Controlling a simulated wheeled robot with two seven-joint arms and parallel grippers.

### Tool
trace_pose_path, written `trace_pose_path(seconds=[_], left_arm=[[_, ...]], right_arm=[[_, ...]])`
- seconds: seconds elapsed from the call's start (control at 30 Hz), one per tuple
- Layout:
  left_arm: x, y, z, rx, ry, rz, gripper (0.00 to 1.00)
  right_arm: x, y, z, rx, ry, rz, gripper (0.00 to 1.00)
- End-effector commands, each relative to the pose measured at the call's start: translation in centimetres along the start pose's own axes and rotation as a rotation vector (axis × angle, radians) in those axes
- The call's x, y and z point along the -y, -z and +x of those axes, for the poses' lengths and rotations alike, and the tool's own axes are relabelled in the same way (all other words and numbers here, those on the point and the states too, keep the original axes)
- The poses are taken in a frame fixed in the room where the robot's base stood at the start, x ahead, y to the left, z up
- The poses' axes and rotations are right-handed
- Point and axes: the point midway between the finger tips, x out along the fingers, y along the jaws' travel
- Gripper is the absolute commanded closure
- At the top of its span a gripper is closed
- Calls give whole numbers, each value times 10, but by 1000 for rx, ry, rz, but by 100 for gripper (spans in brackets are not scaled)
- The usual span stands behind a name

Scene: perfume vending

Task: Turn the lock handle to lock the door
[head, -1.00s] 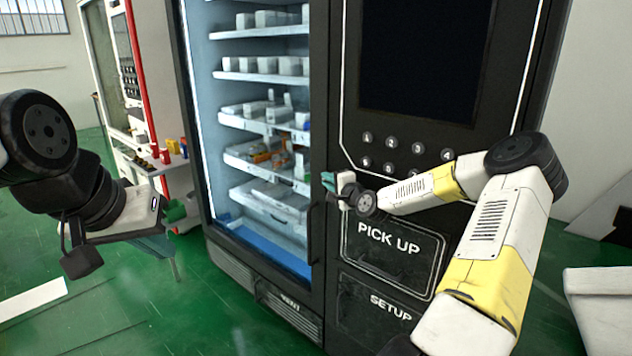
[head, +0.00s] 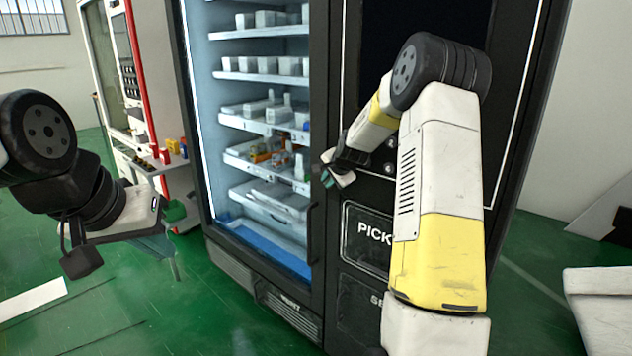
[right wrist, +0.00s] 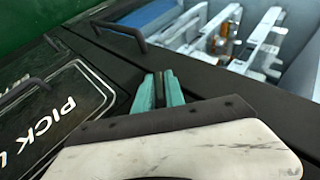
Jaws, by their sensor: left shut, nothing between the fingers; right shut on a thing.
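The vending machine's glass door (head: 318,120) stands closed in its black frame. My right gripper (head: 327,177) is at the door's right edge, beside the keypad panel. In the right wrist view its teal fingers (right wrist: 160,88) are shut on a small dark piece, which I take for the lock handle. The fingers cover most of it, so its angle cannot be told. My left gripper (head: 172,228) is shut and empty, held over the floor in front of the machine's left side.
A black door pull (head: 312,232) is below my right gripper; it also shows in the right wrist view (right wrist: 122,34). The pick-up hatch (head: 366,240) lies to the right, partly behind my right arm. Stocked shelves show through the glass. A red-edged white cabinet (head: 110,80) stands at left.

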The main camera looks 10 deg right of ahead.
Motion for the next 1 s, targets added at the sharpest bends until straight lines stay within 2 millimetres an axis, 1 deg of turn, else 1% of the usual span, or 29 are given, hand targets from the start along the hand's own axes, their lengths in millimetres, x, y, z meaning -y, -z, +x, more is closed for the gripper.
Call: trace_pose_path(seconds=[0.03,0.07,0.37,0.8,1.0], left_arm=[[0,0,0,0,0,0,100],[0,0,0,0,0,0,100],[0,0,0,0,0,0,100],[0,0,0,0,0,0,100],[0,0,0,0,0,0,100]], right_arm=[[5,-3,0,1,-22,-18,100],[5,-3,0,0,-39,-25,100],[4,-2,1,0,-215,-95,100],[2,-1,2,-2,-529,-223,100],[0,-1,2,-2,-626,-260,100]])
